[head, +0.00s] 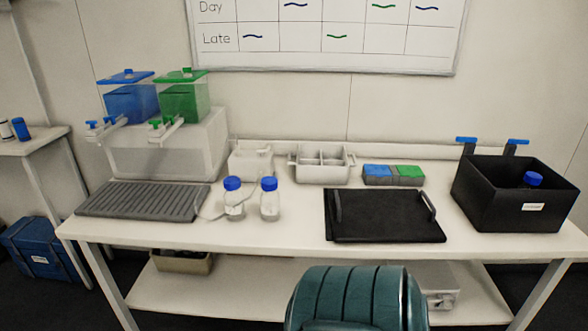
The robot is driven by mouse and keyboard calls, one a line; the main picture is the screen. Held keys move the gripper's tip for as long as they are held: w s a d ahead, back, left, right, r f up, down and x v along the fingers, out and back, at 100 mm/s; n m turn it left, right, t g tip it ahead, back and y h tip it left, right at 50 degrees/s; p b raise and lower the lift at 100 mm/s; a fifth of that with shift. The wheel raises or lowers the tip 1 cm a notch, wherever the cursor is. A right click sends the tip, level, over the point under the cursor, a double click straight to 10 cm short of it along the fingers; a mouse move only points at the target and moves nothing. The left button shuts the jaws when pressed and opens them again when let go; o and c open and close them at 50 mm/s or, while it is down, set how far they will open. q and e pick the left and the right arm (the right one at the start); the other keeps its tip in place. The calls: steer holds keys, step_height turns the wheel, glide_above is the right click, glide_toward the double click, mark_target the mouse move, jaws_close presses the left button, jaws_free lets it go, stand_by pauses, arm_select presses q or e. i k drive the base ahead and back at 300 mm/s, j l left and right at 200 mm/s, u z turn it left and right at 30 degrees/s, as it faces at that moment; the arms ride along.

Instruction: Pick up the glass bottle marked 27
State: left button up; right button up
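Two clear glass bottles with blue caps stand upright side by side on the white bench, left of its middle: a left one (234,207) and a right one (270,206). A third blue cap (532,179) shows inside the black box (490,210) at the right; the rest of that item is hidden by the box. No number can be read on any of them, so I cannot tell which is marked 27. Neither of my grippers is in view.
A grey ribbed mat (140,201) lies left of the bottles, a black handled tray (383,220) right of them. A white divided caddy (322,165) and a blue-green block (393,175) stand behind. A teal padded object (355,298) rises before the bench.

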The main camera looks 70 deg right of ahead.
mark_target(234, 201)
steer(key=z, duration=2)
steer(key=i+l+z, duration=0.1)
steer(key=i+l, duration=0.1)
steer(key=l, duration=0.1)
